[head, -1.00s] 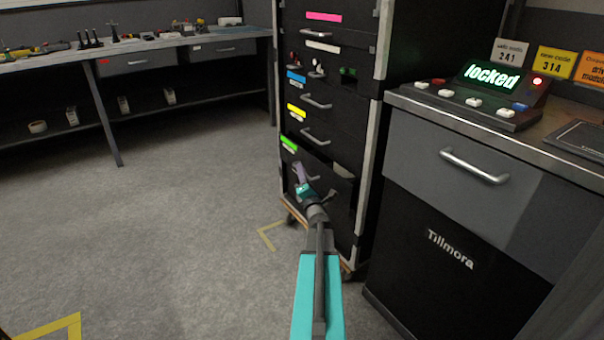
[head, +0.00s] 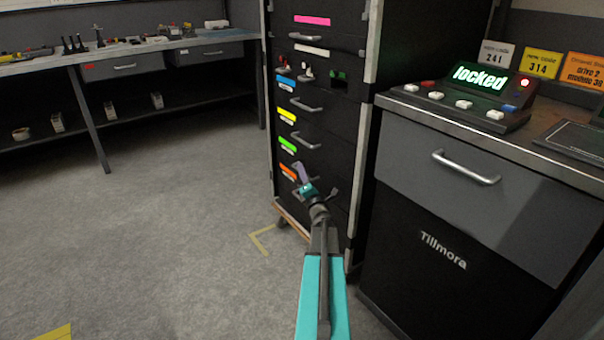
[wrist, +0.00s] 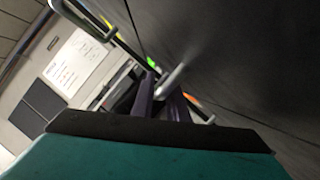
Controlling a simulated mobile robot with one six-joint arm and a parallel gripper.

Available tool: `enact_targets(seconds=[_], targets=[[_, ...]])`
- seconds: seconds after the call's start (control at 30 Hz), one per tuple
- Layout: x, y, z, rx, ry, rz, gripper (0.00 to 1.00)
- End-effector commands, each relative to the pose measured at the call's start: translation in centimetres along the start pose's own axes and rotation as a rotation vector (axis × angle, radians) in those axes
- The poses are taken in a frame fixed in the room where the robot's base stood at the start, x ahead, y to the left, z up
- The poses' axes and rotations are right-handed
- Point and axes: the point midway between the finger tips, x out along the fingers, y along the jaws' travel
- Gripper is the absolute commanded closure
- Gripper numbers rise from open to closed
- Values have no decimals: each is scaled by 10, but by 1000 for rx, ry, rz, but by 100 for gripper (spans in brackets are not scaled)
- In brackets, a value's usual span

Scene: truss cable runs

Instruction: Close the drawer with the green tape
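The drawer with the green tape (head: 288,146) is low in the black cabinet, below the yellow-taped drawer. Its front looks flush, with no open gap visible. The green tape also shows in the wrist view (wrist: 152,62). My gripper (head: 303,173) is at the drawer's front, below and right of the green tape, and covers the place of its handle. In the wrist view, its purple fingers (wrist: 158,100) are beside a grey metal handle piece (wrist: 172,80). Whether they grip or touch it is unclear.
The orange-taped drawer (head: 288,172) is just below. Drawers with yellow (head: 286,115), blue (head: 286,82) and pink (head: 312,20) tape are above. Open floor lies left.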

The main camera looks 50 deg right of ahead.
Motion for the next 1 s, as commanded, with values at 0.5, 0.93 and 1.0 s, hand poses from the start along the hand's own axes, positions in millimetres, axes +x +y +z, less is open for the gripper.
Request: enact_targets(seconds=[0.5,0.93,1.0], targets=[[-14,0,-1,-1,1,-5,83],[-67,3,-1,0,2,-3,83],[-76,3,-1,0,2,-2,83]])
